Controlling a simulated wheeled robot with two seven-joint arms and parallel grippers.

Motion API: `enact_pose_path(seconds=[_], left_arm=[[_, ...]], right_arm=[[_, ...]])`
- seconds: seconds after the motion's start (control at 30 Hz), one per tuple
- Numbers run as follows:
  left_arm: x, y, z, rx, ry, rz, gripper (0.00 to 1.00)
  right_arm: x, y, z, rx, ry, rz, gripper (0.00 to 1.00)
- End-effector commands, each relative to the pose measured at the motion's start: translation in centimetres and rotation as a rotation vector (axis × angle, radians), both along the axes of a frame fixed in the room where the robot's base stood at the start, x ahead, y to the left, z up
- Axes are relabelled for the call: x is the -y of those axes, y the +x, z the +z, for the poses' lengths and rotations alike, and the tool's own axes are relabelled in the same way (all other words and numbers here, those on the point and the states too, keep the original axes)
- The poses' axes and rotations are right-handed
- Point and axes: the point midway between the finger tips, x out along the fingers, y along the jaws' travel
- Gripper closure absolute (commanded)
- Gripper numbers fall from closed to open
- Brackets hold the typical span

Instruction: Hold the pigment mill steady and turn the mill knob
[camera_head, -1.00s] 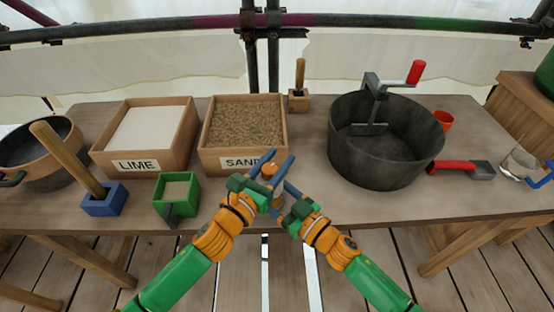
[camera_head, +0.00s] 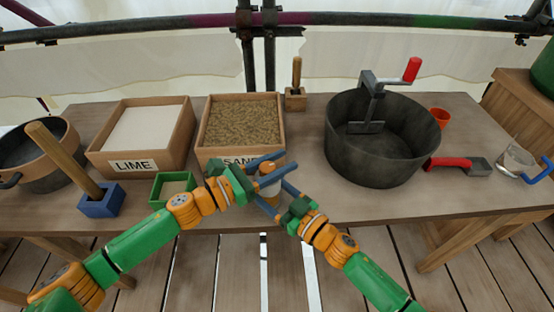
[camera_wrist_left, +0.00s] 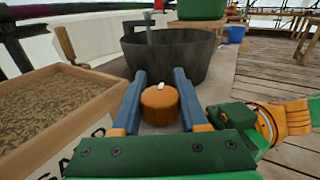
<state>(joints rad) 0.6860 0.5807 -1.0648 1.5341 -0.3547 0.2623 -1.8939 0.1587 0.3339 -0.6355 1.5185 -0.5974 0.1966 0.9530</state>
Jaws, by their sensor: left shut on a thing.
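The pigment mill (camera_head: 270,189) stands near the front edge of the table, mostly hidden by my grippers. Its round orange-brown knob (camera_wrist_left: 160,103) has a small white mark on top. My left gripper (camera_head: 281,161) comes in from the left and is shut on the knob, with one blue finger on each side of it in the left wrist view (camera_wrist_left: 162,80). My right gripper (camera_head: 268,192) comes in from the lower right, below the left one. Its blue fingers lie on both sides of the mill's pale body; the contact itself is partly hidden.
The sand box (camera_head: 202,150) is close behind the mill, with the lime box (camera_head: 184,152) left of it. A green box (camera_head: 156,188) and a blue block with a wooden handle (camera_head: 99,207) stand at left. A large dark pot (camera_head: 370,160) stands right. Table between mill and pot is clear.

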Motion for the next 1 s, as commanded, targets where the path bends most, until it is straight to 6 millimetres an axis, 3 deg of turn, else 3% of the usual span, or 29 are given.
enact_pose_path(seconds=[0.5,1.0], left_arm=[[0.4,-0.8,0.1,0.002,0.001,-0.381,1.00],[0.4,-1.4,0.0,-0.001,-0.001,-0.502,1.00]], right_arm=[[-0.2,-0.2,0.0,0.001,0.001,0.006,0.92],[-0.2,-0.2,0.0,0.002,0.001,0.007,0.92]])
